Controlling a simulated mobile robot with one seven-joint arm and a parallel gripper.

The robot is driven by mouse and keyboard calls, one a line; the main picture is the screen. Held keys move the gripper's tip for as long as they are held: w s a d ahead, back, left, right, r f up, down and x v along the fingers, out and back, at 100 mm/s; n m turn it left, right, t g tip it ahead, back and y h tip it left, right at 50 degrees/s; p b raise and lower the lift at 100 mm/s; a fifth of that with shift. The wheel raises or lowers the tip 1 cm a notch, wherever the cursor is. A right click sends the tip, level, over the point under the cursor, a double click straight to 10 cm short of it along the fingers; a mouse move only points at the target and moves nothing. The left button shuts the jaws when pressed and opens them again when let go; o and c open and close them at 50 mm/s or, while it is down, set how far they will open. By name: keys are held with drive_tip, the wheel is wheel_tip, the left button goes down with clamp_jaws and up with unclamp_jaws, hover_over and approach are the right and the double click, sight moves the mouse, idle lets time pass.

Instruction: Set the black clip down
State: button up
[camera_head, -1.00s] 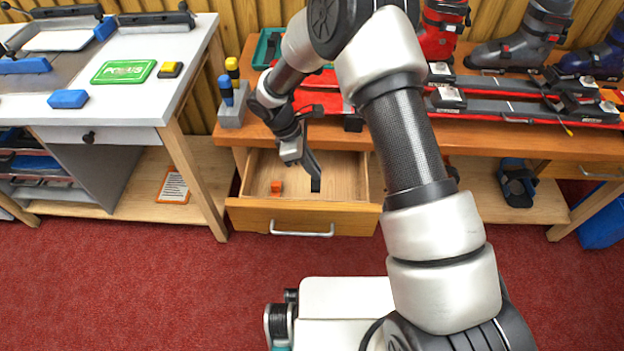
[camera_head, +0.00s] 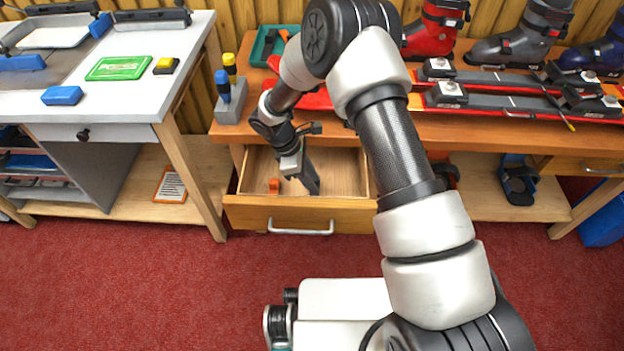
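My gripper (camera_head: 314,189) reaches down into the open drawer (camera_head: 345,175) of the wooden bench, its tips low near the drawer's front wall. It is seen from above and side-on, and the gap between its fingers does not show. The black clip cannot be made out now; the gripper may hide it. A small orange object (camera_head: 274,185) lies in the drawer, left of my gripper and apart from it.
The drawer front with its handle (camera_head: 300,231) juts out. On the bench stand a grey holder with screwdrivers (camera_head: 230,105), skis (camera_head: 510,100) and several boots (camera_head: 525,50). A grey-topped table (camera_head: 130,105) is at left. The drawer's right part is clear.

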drive_tip(key=shift+r, duration=0.3)
drive_tip(key=p+v, duration=0.3)
drive_tip(key=v, duration=0.9)
drive_tip(key=d+r+m, duration=0.3)
drive_tip(key=d+r, duration=0.2)
drive_tip(key=r, duration=0.6)
drive_tip(key=s+d+r+m+t+y, duration=0.1)
drive_tip(key=s+d+r+m, duration=0.25)
drive_tip(key=r, duration=0.25)
drive_tip(key=s+d+r+m+t+y, duration=0.1)
drive_tip(key=s+d+r+m, duration=0.1)
drive_tip(key=s+d+r, duration=0.3)
drive_tip(key=s+d+r+m+t+y, duration=0.1)
drive_tip(key=s+d+r+m, duration=0.1)
drive_tip(key=s+r+m, duration=0.2)
drive_tip(key=s+d+r+m+t+y, duration=0.1)
drive_tip(key=s+d+r+m+t, duration=0.1)
drive_tip(key=s, duration=0.8)
wheel_tip(320, 180, up, 3)
drive_tip(key=d+m, duration=0.1)
drive_tip(key=m, duration=0.2)
drive_tip(key=shift+s+d+t+y, duration=0.25)
drive_tip(key=shift+d+t+y, duration=0.05)
